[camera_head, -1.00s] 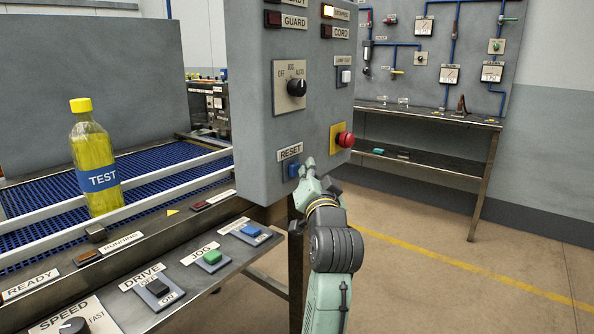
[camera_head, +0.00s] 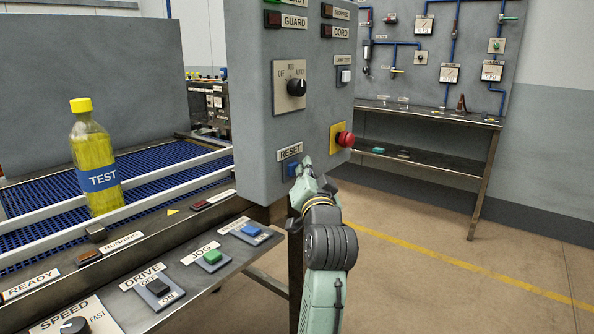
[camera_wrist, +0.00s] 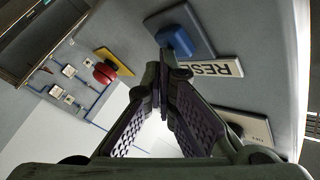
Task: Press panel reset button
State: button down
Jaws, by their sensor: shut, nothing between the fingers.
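The blue reset button (camera_head: 291,170) sits under the RESET label (camera_head: 290,153) at the lower edge of the grey panel (camera_head: 258,125). My gripper (camera_head: 303,162) is shut and empty, with its fingertips right at the button's right side in the head view. In the wrist view the closed fingertips (camera_wrist: 163,60) are just below the blue button (camera_wrist: 178,40), overlapping its lower left edge or nearly so. I cannot tell whether they touch it.
A red emergency knob (camera_head: 345,139) on a yellow plate is up and right of my gripper. A selector knob (camera_head: 297,88) is above. A bottle marked TEST (camera_head: 96,180) stands on the blue conveyor (camera_head: 150,178) at the left. Open floor lies right.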

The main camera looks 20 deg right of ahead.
dwell(0.5)
jog(key=shift+s+d, duration=0.5)
jog(key=shift+s, duration=0.2)
jog(key=s+d, duration=0.1)
jog(key=s, duration=0.1)
jog(key=s+d, duration=0.2)
dwell(0.3)
dwell(0.5)
